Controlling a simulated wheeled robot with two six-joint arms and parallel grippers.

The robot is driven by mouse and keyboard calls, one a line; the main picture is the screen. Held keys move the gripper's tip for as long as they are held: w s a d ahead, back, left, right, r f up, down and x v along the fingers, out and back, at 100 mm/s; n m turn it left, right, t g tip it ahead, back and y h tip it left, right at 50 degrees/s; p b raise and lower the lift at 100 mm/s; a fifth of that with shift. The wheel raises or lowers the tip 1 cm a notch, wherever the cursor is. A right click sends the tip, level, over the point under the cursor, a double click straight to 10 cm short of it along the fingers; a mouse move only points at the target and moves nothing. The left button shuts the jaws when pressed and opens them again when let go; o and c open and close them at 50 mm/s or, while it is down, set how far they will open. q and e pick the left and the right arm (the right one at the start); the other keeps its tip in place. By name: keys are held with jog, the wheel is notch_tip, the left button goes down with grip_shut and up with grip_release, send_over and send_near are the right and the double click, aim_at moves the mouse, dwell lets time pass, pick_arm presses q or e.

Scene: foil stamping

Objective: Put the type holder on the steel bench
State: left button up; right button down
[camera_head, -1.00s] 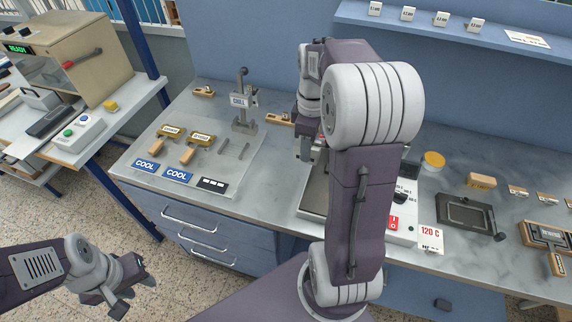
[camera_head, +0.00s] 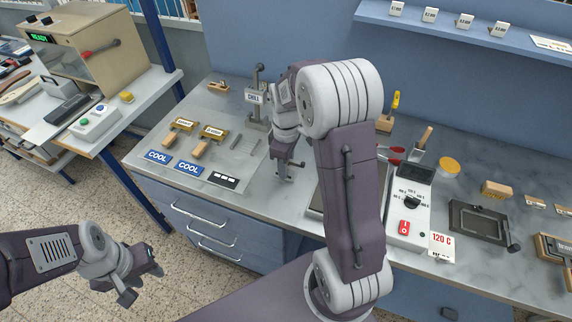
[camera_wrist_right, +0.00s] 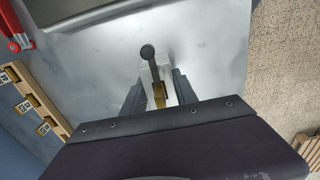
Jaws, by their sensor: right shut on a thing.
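My right gripper (camera_wrist_right: 158,92) is shut on the type holder (camera_wrist_right: 150,58). In the right wrist view a dark round knob on a grey stem, a brass part and a pale part show between its fingers; the rest is hidden. In the head view this gripper (camera_head: 286,174) is low over the steel bench (camera_head: 262,196), between the cool mats and the hot plate. I cannot tell whether the holder touches the bench. My left gripper (camera_head: 140,275) hangs off the bench at lower left, and I cannot tell its opening.
Two blue COOL signs (camera_head: 190,168) and brass tools with wooden handles (camera_head: 208,140) lie to the left. The CHILL stand (camera_head: 257,98) is behind. A control box with a red switch (camera_head: 404,228) and a dark tray (camera_head: 480,222) are to the right. Bare bench lies around the gripper.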

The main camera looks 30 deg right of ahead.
jog(key=shift+f, duration=0.1)
jog(key=c, duration=1)
grip_release()
jog(key=shift+o, duration=0.2)
notch_tip(320, 180, up, 12)
jog(key=shift+r+p, duration=0.2)
jog(key=shift+p, duration=0.65)
jog(key=s+a+f+m, duration=0.2)
jog(key=s+f, duration=0.1)
jog(key=s, duration=0.1)
jog(key=s+a+f+m, duration=0.3)
jog(key=s+f, duration=0.1)
jog(key=s+a+f+m+t, duration=0.1)
jog(key=s+a+f+m, duration=0.1)
jog(key=s+f+m, duration=0.1)
jog(key=shift+s+a+f, duration=0.3)
jog(key=shift+s+f, duration=0.4)
jog(key=shift+s, duration=0.25)
